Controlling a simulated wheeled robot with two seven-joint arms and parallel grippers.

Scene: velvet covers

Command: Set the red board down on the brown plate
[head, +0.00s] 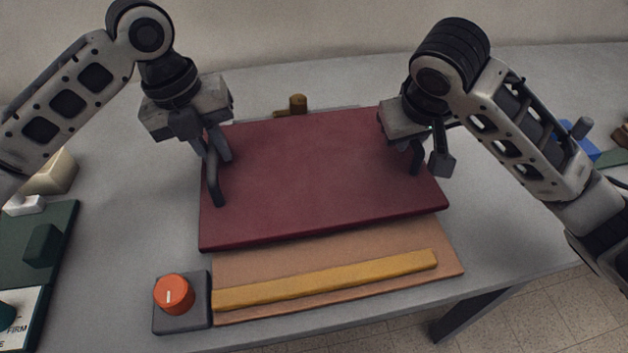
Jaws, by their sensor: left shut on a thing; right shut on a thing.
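The red board (315,180) is a wide, flat, dark red panel in the middle of the head view. My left gripper (217,176) is shut on its left edge. My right gripper (429,164) is shut on its right edge. The brown plate (340,254) shows below the board's near edge, and the board hides its farther part. The board overlaps the plate in the picture, with its near edge farther back than the plate's near edge. I cannot tell how large any gap between them is.
A yellow bar (325,280) lies along the plate's near side. A dark box with an orange knob (174,294) stands at the plate's near left corner. A brown knob-like thing (298,103) is behind the board. A dark green panel (60,225) lies left. Grey table (500,225) is bare at right.

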